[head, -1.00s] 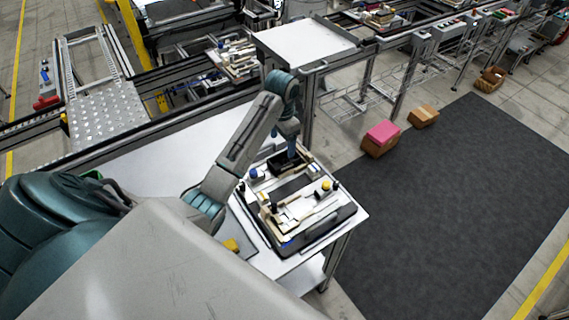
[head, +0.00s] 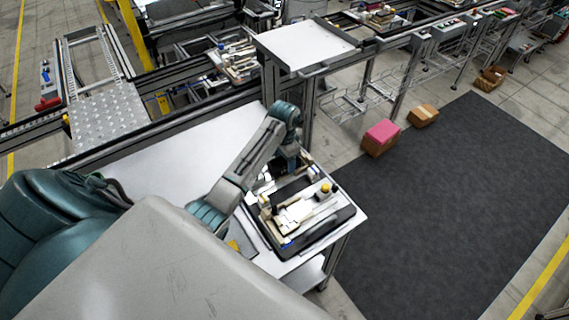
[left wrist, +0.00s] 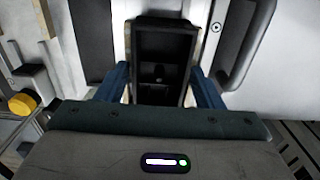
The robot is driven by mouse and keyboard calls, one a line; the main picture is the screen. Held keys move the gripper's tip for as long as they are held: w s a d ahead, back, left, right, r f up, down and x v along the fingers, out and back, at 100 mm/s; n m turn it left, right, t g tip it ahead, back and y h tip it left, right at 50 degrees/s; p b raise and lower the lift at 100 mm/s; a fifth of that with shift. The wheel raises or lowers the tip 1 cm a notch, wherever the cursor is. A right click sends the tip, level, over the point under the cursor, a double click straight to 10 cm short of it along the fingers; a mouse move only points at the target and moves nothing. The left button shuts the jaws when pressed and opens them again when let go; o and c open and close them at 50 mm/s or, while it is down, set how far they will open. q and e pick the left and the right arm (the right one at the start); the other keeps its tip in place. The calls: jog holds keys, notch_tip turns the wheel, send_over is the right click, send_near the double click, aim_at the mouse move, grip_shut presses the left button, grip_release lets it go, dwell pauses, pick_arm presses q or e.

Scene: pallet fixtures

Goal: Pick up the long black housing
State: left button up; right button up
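The long black housing (left wrist: 161,48) is an open-topped black box, lying lengthwise in the left wrist view. My left gripper (left wrist: 160,78) has its two blue fingers on either side of it, near the housing's lower end in that view. A thin gap shows at the left finger; the right finger is very close to the housing wall, and contact is unclear. The fingers look open. In the head view my left gripper (head: 288,158) is low over the far end of the pallet fixture (head: 299,243), and my arm mostly hides the housing. My right gripper is not in view.
The fixture holds several pale blocks and a yellow round knob (head: 326,187). A black handle (left wrist: 250,45) lies right of the housing in the left wrist view. The white table (head: 160,155) is clear to the left. A yellow piece (head: 233,245) lies near its front.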

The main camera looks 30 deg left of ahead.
pick_arm(q)
jog(key=c, duration=0.8)
jog(key=shift+o, duration=0.2)
jog(key=shift+r, duration=0.1)
